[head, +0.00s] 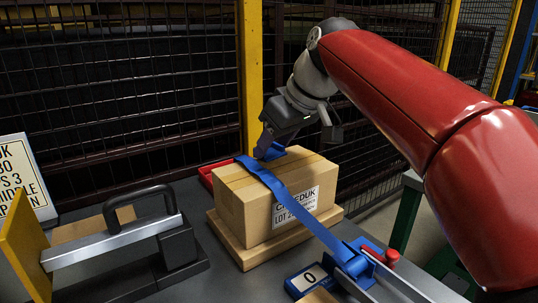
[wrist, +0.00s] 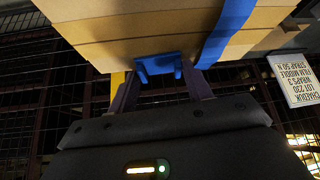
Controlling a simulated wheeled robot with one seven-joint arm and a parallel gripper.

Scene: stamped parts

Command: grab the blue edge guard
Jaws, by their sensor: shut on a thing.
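The blue edge guard (wrist: 159,66) is a small bracket-shaped piece between the fingers of my gripper (wrist: 160,86) in the wrist view. In the head view the guard (head: 283,154) shows only partly, at the carton's far top edge beside the blue strap, with my gripper (head: 265,150) coming down on it from above. My gripper is shut on the guard. The cardboard carton (head: 245,206) carries a printed label. Whether the guard touches the carton I cannot tell.
The blue strap (head: 293,205) runs over the carton down to a blue tensioner (head: 355,262). A counter showing 0 (head: 307,279) is beside it. A sealer with a black handle (head: 135,215) stands at left, near a sign (head: 22,180). A red tray (head: 206,176) and mesh fence are behind.

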